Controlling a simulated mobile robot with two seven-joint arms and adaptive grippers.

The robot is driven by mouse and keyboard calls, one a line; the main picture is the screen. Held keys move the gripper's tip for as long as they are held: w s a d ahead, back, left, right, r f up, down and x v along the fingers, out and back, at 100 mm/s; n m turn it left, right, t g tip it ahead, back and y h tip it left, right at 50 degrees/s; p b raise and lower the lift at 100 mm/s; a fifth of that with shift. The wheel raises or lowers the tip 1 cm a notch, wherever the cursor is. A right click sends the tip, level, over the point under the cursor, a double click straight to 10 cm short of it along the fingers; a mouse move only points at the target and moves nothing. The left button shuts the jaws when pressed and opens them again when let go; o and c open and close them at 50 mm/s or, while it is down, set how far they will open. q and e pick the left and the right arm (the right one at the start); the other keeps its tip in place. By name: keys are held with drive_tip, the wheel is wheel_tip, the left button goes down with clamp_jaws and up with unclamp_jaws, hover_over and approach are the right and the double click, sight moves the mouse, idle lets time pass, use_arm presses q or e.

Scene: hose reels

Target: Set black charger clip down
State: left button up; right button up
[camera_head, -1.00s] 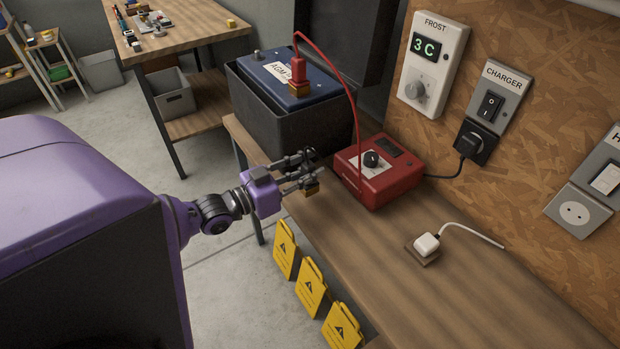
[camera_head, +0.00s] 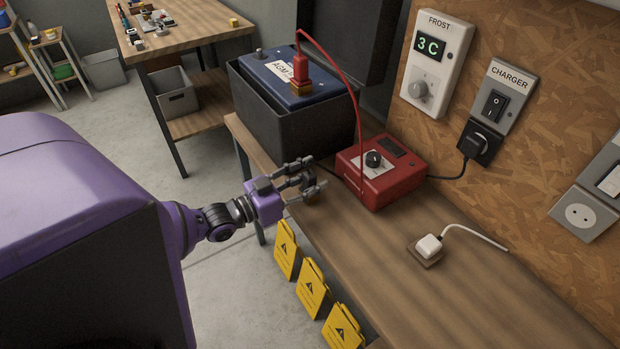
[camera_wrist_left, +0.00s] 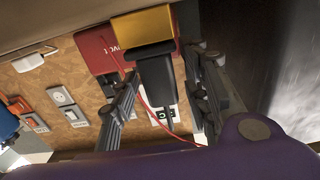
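The black charger clip (camera_wrist_left: 158,78) with its brass jaw (camera_wrist_left: 143,25) shows in the left wrist view between my gripper fingers, with gaps on both sides. In the head view its small brown-brass end (camera_head: 314,198) shows at the bench top, below my fingers; most of the clip is hidden there. My left gripper (camera_head: 318,178) is open, with fingers spread around the clip, just over the workbench (camera_head: 400,285). It also shows in the left wrist view (camera_wrist_left: 162,95). The red charger box (camera_head: 380,180) stands to the right of the gripper. My right gripper is not in view.
A battery (camera_head: 288,78) in a black box (camera_head: 270,125) stands behind the gripper, with a red clip (camera_head: 300,68) on it. Yellow warning tags (camera_head: 311,287) hang at the front edge.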

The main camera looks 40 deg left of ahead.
use_arm(q)
drive_tip(key=shift+r, duration=0.1)
drive_tip(key=shift+s+a, duration=0.1)
drive_tip(key=shift+s, duration=0.15)
drive_tip(key=b+v, duration=0.1)
drive_tip(key=v, duration=1)
drive_tip(key=s+d+f+n+g+y, duration=0.1)
drive_tip(key=s+d+f+g+y, duration=0.1)
drive_tip(key=s+d+f, duration=0.3)
drive_tip(key=s+d+f+n+g+y, duration=0.1)
drive_tip(key=s+d+f+g+y, duration=0.1)
drive_tip(key=s+d+f, duration=0.4)
drive_tip(key=s+d+f+n+g+y, duration=0.2)
drive_tip(key=s+d+f+g, duration=0.2)
drive_tip(key=s+f, duration=0.5)
wheel_tip(320, 180, down, 5)
drive_tip(key=shift+d+r+y, duration=0.1)
drive_tip(key=shift+d+y, duration=0.3)
drive_tip(key=shift+d, duration=0.45)
